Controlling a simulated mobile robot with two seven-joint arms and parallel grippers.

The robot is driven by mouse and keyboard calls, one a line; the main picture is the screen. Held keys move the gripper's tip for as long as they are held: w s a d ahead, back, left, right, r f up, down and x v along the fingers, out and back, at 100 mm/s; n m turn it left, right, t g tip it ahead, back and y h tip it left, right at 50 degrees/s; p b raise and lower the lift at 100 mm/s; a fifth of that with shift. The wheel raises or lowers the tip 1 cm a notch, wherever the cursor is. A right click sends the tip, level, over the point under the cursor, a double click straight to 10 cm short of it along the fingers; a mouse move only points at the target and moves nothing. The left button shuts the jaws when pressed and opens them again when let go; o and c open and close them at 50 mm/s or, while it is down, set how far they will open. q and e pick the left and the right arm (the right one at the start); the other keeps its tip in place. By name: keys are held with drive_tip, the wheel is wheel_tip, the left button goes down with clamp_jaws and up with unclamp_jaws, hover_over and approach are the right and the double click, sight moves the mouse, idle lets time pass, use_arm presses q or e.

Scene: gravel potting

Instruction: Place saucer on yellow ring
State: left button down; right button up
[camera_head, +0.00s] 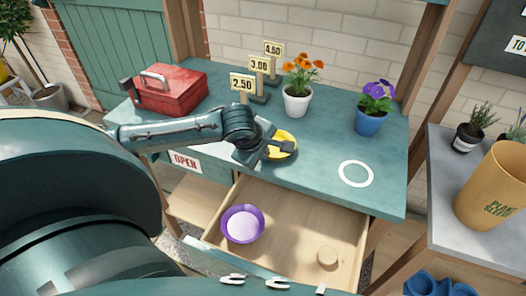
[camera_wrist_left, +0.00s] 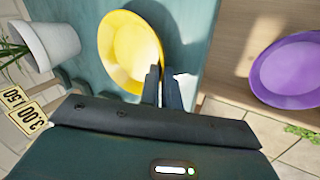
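A yellow saucer (camera_head: 284,138) is at the front middle of the teal bench, at my left gripper (camera_head: 268,150). In the left wrist view the yellow saucer (camera_wrist_left: 128,45) has its rim between the two nearly closed fingers (camera_wrist_left: 163,85), which look shut on it. A shadow lies beside the saucer; I cannot tell whether it touches the bench. No yellow ring shows apart from the saucer; the area beneath it is hidden. A white ring (camera_head: 342,180) lies bare on the bench to the right. My right gripper is not in view.
A purple saucer (camera_head: 227,232) and a small round wooden piece (camera_head: 328,257) are in the open drawer (camera_head: 285,235). Behind are a red toolbox (camera_head: 172,92), price signs (camera_head: 242,85), an orange-flower pot (camera_head: 297,104) and a blue pot (camera_head: 369,123). The bench around the white ring is clear.

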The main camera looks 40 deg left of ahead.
use_arm(q)
drive_tip(key=c, duration=1.9)
unclamp_jaws()
drive_tip(key=p+v, duration=0.1)
drive_tip(key=v, duration=1.1)
